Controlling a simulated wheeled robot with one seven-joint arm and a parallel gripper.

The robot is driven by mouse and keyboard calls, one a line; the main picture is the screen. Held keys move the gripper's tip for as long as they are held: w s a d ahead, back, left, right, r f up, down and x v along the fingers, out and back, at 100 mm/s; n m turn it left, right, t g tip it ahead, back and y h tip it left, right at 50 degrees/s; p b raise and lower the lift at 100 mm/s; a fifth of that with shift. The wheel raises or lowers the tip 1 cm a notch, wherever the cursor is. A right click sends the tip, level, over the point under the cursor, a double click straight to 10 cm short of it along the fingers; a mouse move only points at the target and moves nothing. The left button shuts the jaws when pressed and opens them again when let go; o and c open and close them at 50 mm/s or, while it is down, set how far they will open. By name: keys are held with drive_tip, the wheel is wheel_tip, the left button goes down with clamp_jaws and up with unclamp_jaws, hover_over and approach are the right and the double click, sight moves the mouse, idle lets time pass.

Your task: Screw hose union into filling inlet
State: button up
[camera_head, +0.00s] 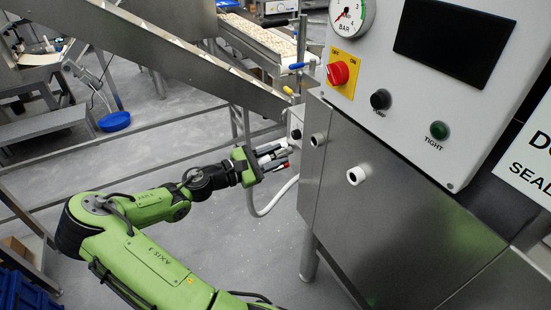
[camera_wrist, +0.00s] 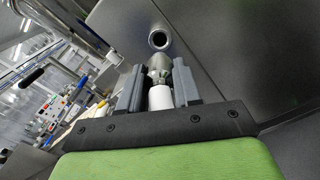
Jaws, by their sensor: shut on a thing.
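My gripper (camera_head: 277,158) is shut, with a metal hose union (camera_wrist: 159,67) between its grey fingers. The white hose end (camera_wrist: 160,97) shows behind the union in the wrist view. A round port with a dark hole and metal rim, the filling inlet (camera_wrist: 159,40), lies just beyond the union's tip in the wrist view. Whether they touch is unclear. In the head view the union is mostly hidden by the fingers. That view shows a metal port (camera_head: 318,139) and a white-ringed port (camera_head: 355,175) on the steel cabinet; which one is the inlet I cannot tell.
A control panel (camera_head: 430,75) with a gauge, red switch and buttons stands above the cabinet. The white hose (camera_head: 262,213) loops below my gripper. A steel chute (camera_head: 170,55) slopes down behind it.

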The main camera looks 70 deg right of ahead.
sight(292, 150)
drive_tip(key=shift+d+r+p, duration=0.1)
drive_tip(key=shift+p, duration=0.3)
drive_tip(key=shift+s+d, duration=0.2)
drive_tip(key=shift+s, duration=0.05)
drive_tip(key=shift+p+x, duration=0.55)
drive_tip(key=shift+x, duration=2.05)
drive_tip(key=shift+p, duration=0.95)
drive_tip(key=shift+p+x, duration=0.45)
drive_tip(key=shift+x, duration=0.75)
drive_tip(key=o, duration=1.4)
drive_tip(key=shift+p+v, duration=0.85)
drive_tip(key=shift+v, duration=2.65)
